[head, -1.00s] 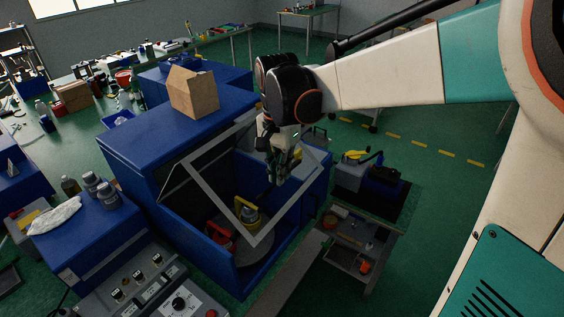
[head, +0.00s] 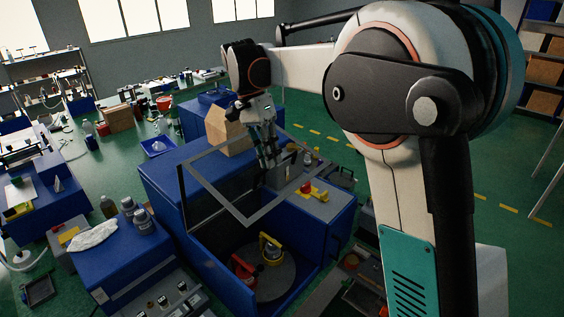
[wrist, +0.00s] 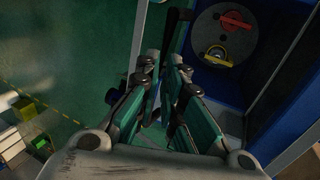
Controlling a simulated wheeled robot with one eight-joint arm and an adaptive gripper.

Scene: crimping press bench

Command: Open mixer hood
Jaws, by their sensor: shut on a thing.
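The mixer hood (head: 290,191) is a clear panel in a grey frame on the blue mixer housing (head: 328,222). It stands raised over the open chamber, tilted, with its free edge toward the right. My gripper (head: 267,163) is at the hood and shut on its dark handle. In the wrist view my fingers (wrist: 164,72) close around the dark handle bar (wrist: 174,32), partly hidden by the fingers. Inside the chamber a grey round plate (head: 278,278) carries a yellow-handled item (head: 271,246) and a red item (head: 243,268).
A blue cabinet (head: 125,255) with bottles and a white cloth is at left.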

